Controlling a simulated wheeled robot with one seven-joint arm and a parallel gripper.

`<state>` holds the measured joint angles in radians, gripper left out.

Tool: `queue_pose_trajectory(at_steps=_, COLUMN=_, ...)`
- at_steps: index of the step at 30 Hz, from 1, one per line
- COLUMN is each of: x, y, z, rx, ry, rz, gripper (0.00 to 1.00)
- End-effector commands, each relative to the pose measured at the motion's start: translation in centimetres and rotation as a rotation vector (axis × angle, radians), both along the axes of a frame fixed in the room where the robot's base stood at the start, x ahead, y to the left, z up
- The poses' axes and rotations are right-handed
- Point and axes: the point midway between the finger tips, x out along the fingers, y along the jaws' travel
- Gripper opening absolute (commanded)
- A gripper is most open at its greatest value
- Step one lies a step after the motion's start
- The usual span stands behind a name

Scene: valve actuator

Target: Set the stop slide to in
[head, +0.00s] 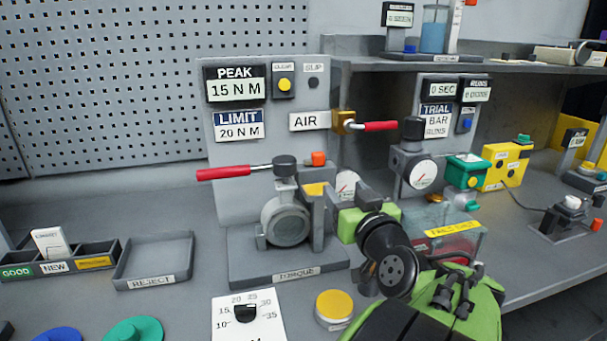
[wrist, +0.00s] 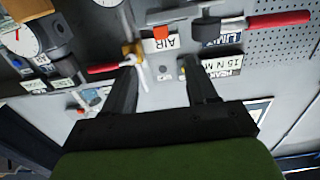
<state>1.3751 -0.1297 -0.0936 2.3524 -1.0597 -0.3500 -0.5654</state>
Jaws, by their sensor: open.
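No part in view carries a readable stop slide label. A small orange block (head: 318,158) stands at the top of the torque fixture, beside the black hub of the long red-handled lever (head: 225,173); I cannot tell whether it is the slide. The orange block also shows in the wrist view (wrist: 160,32), which is upside down. My gripper (wrist: 160,65) is open and empty, its two dark fingers apart and pointing at the panel. In the head view my green gripper body (head: 352,224) is right of the round valve body (head: 288,222), partly hiding the fixture and gauge.
The AIR valve (head: 344,121) has a short red handle pointing right. A grey panel (head: 225,165) stands behind the fixture. A gauge post (head: 414,165) and a clear bin (head: 455,240) stand right of my arm. The reject tray (head: 155,258) is empty.

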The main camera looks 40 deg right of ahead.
Motion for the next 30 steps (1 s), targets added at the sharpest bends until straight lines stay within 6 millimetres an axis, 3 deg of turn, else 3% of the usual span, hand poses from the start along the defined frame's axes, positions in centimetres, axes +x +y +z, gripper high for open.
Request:
queue_pose_trajectory(at_steps=15, x=11.0, y=-5.7, z=0.3, rx=0.002, ry=0.000, rz=0.008, gripper=0.57)
queue_pose_trajectory(at_steps=21, x=13.0, y=-6.9, z=0.2, rx=0.002, ry=0.002, rz=0.005, gripper=0.57)
queue_pose_trajectory(at_steps=29, x=13.2, y=-7.0, z=0.2, rx=0.002, ry=0.002, rz=0.004, gripper=0.57)
queue_pose_trajectory(at_steps=30, x=13.1, y=-7.0, z=0.2, rx=0.002, ry=0.002, rz=0.004, gripper=0.51)
